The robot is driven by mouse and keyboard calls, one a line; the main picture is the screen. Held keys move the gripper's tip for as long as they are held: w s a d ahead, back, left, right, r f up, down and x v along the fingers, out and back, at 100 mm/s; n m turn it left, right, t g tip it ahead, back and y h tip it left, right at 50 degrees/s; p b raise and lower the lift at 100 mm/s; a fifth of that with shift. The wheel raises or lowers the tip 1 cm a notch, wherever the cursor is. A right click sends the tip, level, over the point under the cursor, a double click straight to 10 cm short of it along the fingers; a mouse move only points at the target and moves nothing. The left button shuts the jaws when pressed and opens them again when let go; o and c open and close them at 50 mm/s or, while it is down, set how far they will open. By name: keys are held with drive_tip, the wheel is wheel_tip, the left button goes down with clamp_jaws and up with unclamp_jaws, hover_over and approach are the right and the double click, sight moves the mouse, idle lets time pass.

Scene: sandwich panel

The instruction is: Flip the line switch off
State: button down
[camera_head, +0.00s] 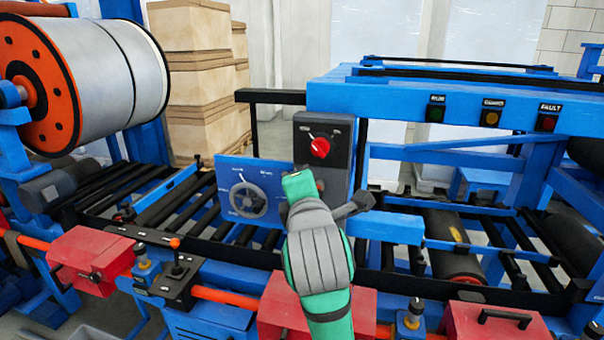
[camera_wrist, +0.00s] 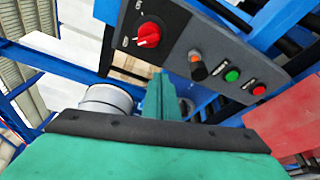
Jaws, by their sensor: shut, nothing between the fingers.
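A red rotary knob (camera_head: 320,148) with a pale pointer mark sits on the upper part of a dark grey control panel (camera_head: 341,128). It looks like the line switch, but its labels are too small to read. My gripper (camera_head: 298,184) is shut and empty, in front of the panel and below the knob in the head view. In the wrist view its green fingers (camera_wrist: 160,95) are below the knob, apart from it. My gripper hides the panel's lower part in the head view.
The wrist view shows an orange-and-black knob (camera_wrist: 197,70), a green button (camera_wrist: 232,76) and a red button (camera_wrist: 258,89) along the same panel. A blue plate with a grey handwheel (camera_head: 248,199) stands left of my gripper. Blue rails (camera_head: 420,98) lie to the right.

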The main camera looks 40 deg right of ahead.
drive_tip(key=v, duration=0.4)
drive_tip(key=shift+s+r, duration=0.1)
drive_tip(key=shift+r, duration=0.2)
drive_tip(key=shift+f, duration=0.1)
